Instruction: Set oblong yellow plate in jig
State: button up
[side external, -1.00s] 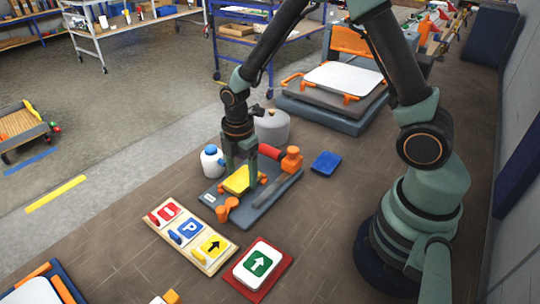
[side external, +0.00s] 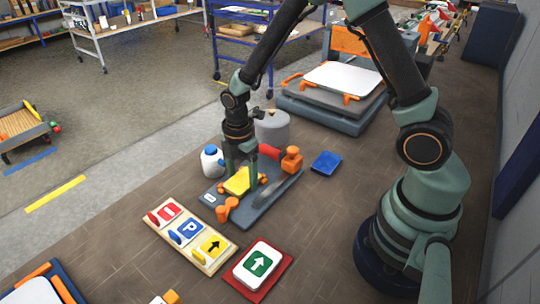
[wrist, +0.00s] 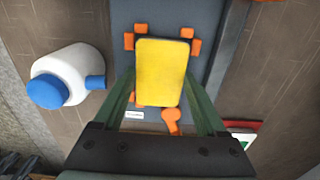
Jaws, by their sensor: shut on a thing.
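The oblong yellow plate (side external: 238,181) is between the fingers of my gripper (side external: 241,176), which is shut on it. In the wrist view the plate (wrist: 161,72) lies lengthwise over the jig, with a finger along each long side. The jig is a grey-blue base (side external: 268,202) with orange stops, and the stops (wrist: 129,41) show around the plate's far end. An orange lever (wrist: 172,121) is near the plate's near end. The plate looks level and slightly askew to the base. Whether it rests on the jig or hangs just above it, I cannot tell.
A white bottle with a blue cap (side external: 212,161) stands left of the jig, close to it in the wrist view. A grey canister (side external: 272,127) is behind. A sign tray (side external: 191,236) and a red-framed green arrow sign (side external: 257,264) lie in front. A blue block (side external: 326,162) lies right.

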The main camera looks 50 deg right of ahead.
jog(key=o, duration=1.3)
jog(key=shift+r, duration=3.45)
jog(key=shift+r, duration=0.1)
